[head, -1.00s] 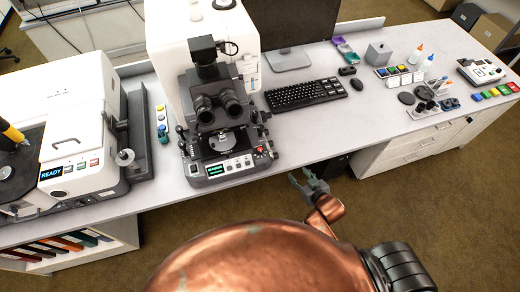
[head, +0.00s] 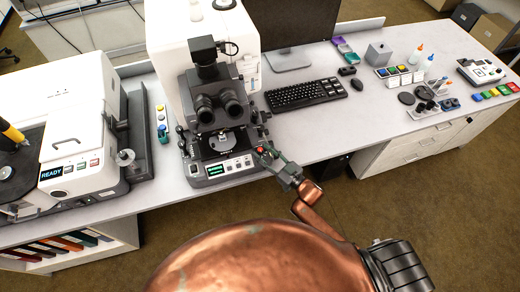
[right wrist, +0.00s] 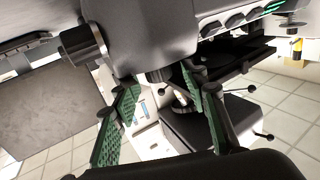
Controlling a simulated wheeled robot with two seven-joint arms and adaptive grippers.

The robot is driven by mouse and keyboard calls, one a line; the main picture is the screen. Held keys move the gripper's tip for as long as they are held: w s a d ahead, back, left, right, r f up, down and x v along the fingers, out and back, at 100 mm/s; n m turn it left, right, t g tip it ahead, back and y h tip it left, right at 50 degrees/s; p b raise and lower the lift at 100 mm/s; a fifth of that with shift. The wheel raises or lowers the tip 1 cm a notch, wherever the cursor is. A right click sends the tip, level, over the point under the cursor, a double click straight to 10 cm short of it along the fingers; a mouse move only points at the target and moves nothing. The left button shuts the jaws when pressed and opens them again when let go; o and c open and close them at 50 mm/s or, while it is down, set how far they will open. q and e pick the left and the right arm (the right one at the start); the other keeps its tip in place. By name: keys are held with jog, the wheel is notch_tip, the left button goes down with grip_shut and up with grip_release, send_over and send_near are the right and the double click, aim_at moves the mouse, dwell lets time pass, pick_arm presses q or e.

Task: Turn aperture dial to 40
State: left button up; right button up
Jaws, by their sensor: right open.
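The infrared microscope (head: 222,135) stands at the bench's front edge, with a lit green display (head: 216,170) and buttons on its front panel. My right gripper (head: 267,154) is at the panel's right end, beside a small red control (head: 261,149). In the right wrist view the open right gripper (right wrist: 160,80) has its green-padded fingers spread below the dark microscope body (right wrist: 150,25). A small dark knob (right wrist: 156,75) shows between the fingertips; contact cannot be told. A larger silver-banded knob (right wrist: 83,44) is left of them. No dial marking is readable. My left gripper is out of view.
A white instrument (head: 85,120) with a READY screen stands at the left. A keyboard (head: 305,92) and mouse (head: 357,84) lie right of the microscope. The bench top (head: 320,135) right of my gripper is clear.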

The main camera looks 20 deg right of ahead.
jog(key=shift+x, duration=1.2)
jog(key=shift+c, duration=0.6)
grip_shut()
